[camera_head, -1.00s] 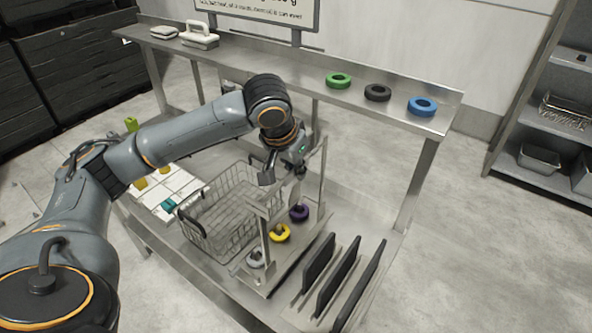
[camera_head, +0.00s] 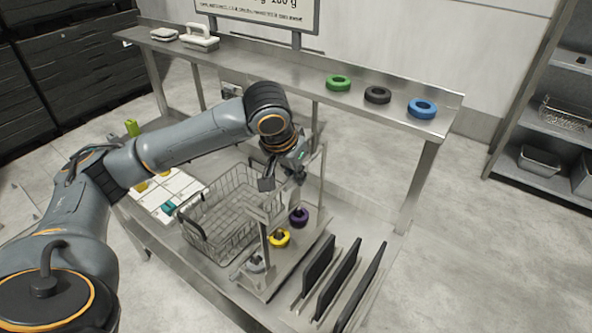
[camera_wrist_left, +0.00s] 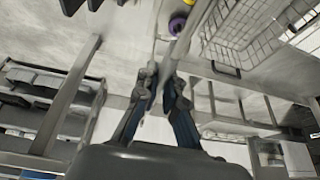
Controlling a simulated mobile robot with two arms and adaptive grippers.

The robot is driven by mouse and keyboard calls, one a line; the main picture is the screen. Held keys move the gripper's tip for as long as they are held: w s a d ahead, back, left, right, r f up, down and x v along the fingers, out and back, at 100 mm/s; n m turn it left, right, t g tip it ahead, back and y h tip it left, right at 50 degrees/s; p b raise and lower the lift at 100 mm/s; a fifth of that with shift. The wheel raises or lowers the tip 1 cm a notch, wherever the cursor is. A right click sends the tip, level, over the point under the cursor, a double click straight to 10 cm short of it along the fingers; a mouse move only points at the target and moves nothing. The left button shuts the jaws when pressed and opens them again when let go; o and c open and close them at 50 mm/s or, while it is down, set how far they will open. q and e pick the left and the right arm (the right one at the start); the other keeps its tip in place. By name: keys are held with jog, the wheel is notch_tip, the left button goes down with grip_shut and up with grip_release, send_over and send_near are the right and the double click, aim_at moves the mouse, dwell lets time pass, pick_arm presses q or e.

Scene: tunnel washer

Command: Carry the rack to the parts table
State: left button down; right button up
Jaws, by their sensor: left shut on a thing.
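The rack is a metal frame (camera_head: 265,244) with two upright posts and a top bar. Its base stands on the lower table surface, or very close to it. Along the base sit a grey ring (camera_head: 255,264), a yellow ring (camera_head: 279,238) and a purple ring (camera_head: 298,217). My left gripper (camera_head: 285,186) is shut on the rack's top bar. In the left wrist view my fingers (camera_wrist_left: 162,92) close around that bar (camera_wrist_left: 188,38), and the purple ring (camera_wrist_left: 177,23) shows past it. The parts table cannot be told for sure. My right gripper is out of view.
A wire basket (camera_head: 236,200) stands close left of the rack. Upright black plates (camera_head: 337,276) stand close right. A raised shelf (camera_head: 300,86) behind holds green, black and blue rings. A white tray (camera_head: 180,190) lies left. Floor is clear at right.

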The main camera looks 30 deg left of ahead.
pick_arm(q)
jog(key=shift+w, duration=0.1)
dwell(0.4)
jog(key=shift+f, duration=0.3)
jog(key=shift+p, duration=0.3)
jog(key=shift+p, duration=0.5)
jog(key=shift+f, duration=0.1)
